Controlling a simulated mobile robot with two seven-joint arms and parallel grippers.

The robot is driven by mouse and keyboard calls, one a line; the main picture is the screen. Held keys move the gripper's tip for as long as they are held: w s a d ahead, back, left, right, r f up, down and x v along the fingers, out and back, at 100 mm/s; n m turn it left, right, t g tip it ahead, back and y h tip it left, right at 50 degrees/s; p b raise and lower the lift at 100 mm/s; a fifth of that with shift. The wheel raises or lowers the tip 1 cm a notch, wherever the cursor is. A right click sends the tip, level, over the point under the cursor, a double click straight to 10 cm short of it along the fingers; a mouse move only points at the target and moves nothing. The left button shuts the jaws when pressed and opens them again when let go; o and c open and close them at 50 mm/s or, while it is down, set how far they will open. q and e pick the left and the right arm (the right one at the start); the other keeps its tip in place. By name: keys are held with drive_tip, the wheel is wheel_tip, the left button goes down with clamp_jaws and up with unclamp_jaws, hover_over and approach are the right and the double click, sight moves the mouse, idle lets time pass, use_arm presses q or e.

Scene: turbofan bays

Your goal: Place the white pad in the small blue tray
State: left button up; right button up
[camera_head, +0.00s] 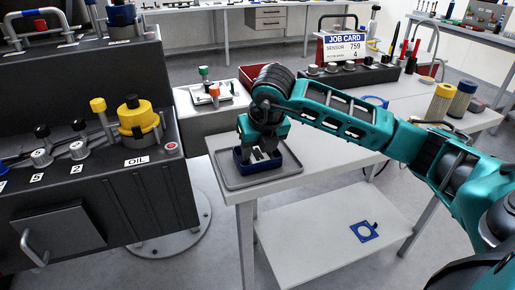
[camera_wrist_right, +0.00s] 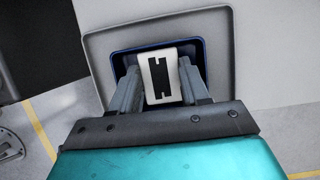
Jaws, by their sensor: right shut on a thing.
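The white pad (camera_wrist_right: 159,77) has a black mark on its face. It is between the two fingers of my right gripper (camera_wrist_right: 160,92) in the right wrist view, and the gripper is shut on it. The small blue tray (camera_wrist_right: 197,46) lies right behind and around the pad in that view. In the head view the blue tray (camera_head: 241,167) sits on a grey flat tray at the table's left corner. My right gripper (camera_head: 262,150) points down over the blue tray there. I cannot tell whether the pad touches the tray floor. My left gripper is not in view.
The grey flat tray (camera_head: 232,182) lies under the blue tray. A dark machine with a yellow oil cap (camera_head: 138,117) stands to the left. A job card sign (camera_head: 345,47) and a dark rack stand behind. The lower shelf (camera_head: 330,225) holds a blue-framed piece.

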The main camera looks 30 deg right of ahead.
drive_tip(key=shift+f, duration=0.2)
drive_tip(key=o, duration=1.1)
drive_tip(key=shift+r, duration=0.1)
drive_tip(key=shift+s+r, duration=0.1)
drive_tip(key=shift+r, duration=0.4)
drive_tip(key=v, duration=1.1)
drive_tip(key=shift+s+a+r, duration=0.1)
drive_tip(key=shift+s+r, duration=0.05)
drive_tip(key=shift+s, duration=0.05)
